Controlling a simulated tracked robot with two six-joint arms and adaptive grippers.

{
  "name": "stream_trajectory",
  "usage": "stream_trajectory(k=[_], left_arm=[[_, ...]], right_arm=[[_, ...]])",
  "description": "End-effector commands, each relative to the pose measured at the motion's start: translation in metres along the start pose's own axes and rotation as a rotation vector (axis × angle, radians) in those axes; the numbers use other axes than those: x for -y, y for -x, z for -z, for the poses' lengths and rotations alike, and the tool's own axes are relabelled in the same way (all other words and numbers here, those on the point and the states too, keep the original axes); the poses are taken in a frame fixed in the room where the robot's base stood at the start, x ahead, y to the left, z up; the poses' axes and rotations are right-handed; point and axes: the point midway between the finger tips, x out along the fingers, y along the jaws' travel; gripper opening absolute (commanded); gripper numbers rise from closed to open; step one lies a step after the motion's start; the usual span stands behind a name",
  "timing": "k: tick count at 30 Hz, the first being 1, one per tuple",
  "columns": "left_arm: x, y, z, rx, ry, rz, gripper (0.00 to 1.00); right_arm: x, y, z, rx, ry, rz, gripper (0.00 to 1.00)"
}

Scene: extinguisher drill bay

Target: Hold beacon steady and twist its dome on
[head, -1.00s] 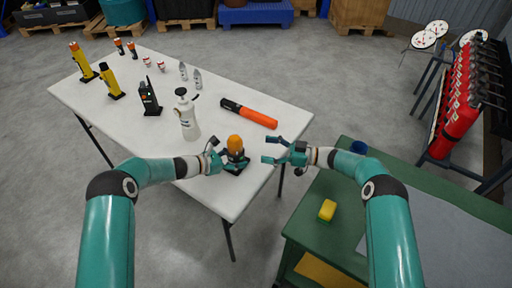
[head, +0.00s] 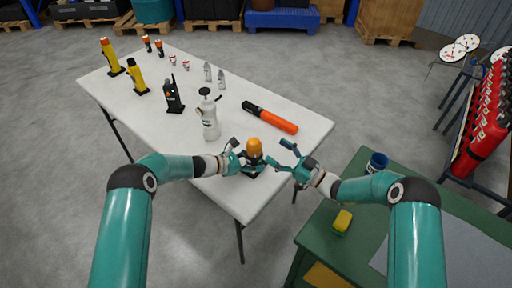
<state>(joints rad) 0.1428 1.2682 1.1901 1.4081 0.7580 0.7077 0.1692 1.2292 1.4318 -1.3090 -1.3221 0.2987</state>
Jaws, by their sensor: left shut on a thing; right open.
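The beacon (head: 254,160) stands upright near the front right corner of the white table, with a dark body on a dark base. Its orange dome (head: 254,146) sits on top of the body; how firmly it is seated cannot be told. My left gripper (head: 242,161) is shut on the beacon's body from the left and hides part of it. My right gripper (head: 281,154) is open and empty, just right of the beacon and apart from it, its fingers pointing toward it.
A white spray bottle (head: 210,122) stands behind and left of the beacon. An orange and black baton (head: 271,118) lies behind it. The white table (head: 165,70) holds several more items further back. A green bench (head: 322,225) with a yellow sponge (head: 342,221) and blue cup (head: 377,162) is at right.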

Motion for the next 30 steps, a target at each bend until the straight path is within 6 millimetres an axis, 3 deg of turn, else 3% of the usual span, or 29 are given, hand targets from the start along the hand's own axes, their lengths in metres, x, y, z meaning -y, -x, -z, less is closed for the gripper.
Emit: stream_trajectory(k=[9,17,23,30], left_arm=[[0.000,0.000,0.000,0.000,0.000,-0.001,0.08],[0.000,0.000,0.000,0.000,0.000,0.000,0.08],[0.000,0.000,0.000,0.000,-0.001,0.000,0.08],[0.000,0.000,0.000,0.000,-0.001,0.000,0.08]], right_arm=[[0.032,0.017,-0.014,0.121,0.033,-0.276,0.79],[0.042,0.027,-0.024,0.201,0.056,-0.346,0.79],[0.035,0.006,-0.028,0.202,0.061,-0.347,0.79],[0.019,-0.036,-0.036,0.201,0.061,-0.347,0.79]])
